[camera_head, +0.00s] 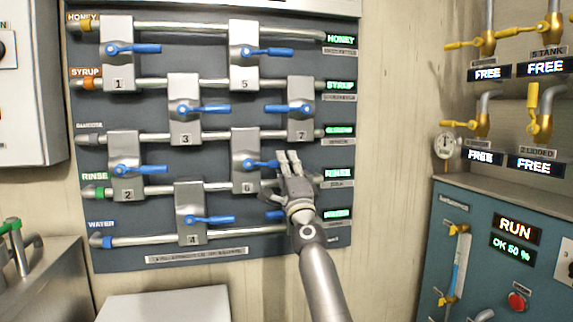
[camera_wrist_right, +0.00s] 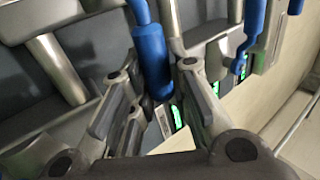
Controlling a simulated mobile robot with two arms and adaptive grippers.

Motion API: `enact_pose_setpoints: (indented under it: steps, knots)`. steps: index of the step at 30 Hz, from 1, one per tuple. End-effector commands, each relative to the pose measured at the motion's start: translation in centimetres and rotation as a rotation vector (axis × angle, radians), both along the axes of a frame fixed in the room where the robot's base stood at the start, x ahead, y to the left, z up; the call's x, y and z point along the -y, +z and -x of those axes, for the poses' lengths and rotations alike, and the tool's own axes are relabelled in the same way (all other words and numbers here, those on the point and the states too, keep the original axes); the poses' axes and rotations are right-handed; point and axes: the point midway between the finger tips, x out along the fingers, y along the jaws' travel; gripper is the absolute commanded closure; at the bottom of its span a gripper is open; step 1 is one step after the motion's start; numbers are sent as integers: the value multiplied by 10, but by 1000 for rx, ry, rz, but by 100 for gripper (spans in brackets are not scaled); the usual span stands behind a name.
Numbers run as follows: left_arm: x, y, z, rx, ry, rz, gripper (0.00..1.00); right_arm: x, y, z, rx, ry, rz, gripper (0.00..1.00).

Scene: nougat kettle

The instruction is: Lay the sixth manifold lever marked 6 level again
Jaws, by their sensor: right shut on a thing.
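The valve block marked 6 (camera_head: 245,175) is a grey plate on the dark manifold panel. Its blue lever (camera_head: 262,164) points right, close to level, and its right end is hidden at my right gripper (camera_head: 286,165). The right wrist view shows a blue lever (camera_wrist_right: 152,62) running down between the fingers of my right gripper (camera_wrist_right: 152,82), which is shut on it. My left gripper is in neither view.
Levers 5 (camera_head: 268,52), 7 (camera_head: 290,109) and 4 (camera_head: 212,219) are near. Another blue lever (camera_head: 275,215) is partly hidden behind my right arm. A teal cabinet (camera_head: 480,220) stands at right, and a white box top (camera_head: 165,305) lies below the panel.

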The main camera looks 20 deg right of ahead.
Motion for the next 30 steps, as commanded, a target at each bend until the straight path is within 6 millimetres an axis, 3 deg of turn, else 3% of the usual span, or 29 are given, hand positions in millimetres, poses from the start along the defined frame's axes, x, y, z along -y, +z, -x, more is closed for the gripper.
enact_pose_setpoints:
  steps: [2,3,8,20,30]
  knots:
    - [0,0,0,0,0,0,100,0,-3,-1,-5,2,-3,100]
    - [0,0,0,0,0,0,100,0,-3,-1,-5,2,-3,81]
    - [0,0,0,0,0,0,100,0,-3,-1,-4,2,-2,61]
    - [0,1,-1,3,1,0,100,-1,-3,2,-1,3,-2,60]
    - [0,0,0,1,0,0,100,-2,-22,29,-2,3,-5,60]
